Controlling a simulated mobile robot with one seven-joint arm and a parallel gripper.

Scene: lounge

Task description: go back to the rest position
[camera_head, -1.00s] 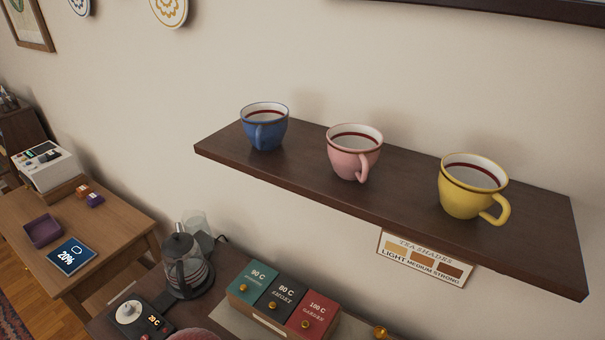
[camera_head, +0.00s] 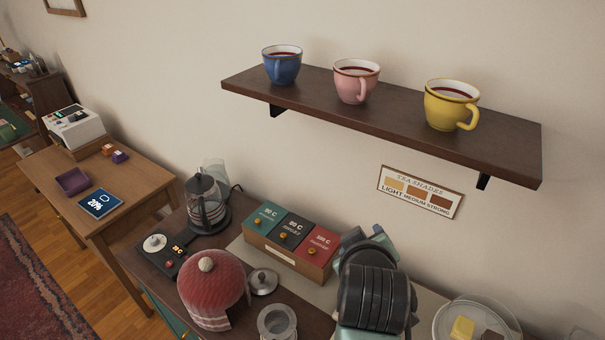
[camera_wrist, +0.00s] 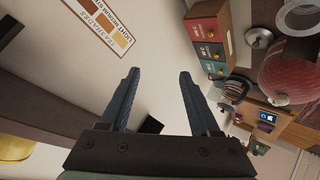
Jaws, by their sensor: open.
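My gripper (camera_wrist: 158,92) shows in the wrist view with its two dark fingers spread apart and nothing between them. Past the fingertips are the pale wall and the tea shades card (camera_wrist: 95,38). In the head view my arm's wrist rises at the lower right, above the tea counter and below the shelf (camera_head: 330,110); the fingers are not clear there. The blue cup (camera_head: 282,68), pink cup (camera_head: 355,84) and yellow cup (camera_head: 450,106) stand upright on the shelf, apart from the gripper, each with dark liquid or a dark band visible inside.
On the counter stand a kettle (camera_head: 206,205), a red domed cover (camera_head: 212,290), a tea box (camera_head: 290,245), a metal pot (camera_head: 277,322) and a plate (camera_head: 445,325) with food. A side table (camera_head: 130,190) is at left. The wall above the shelf is clear.

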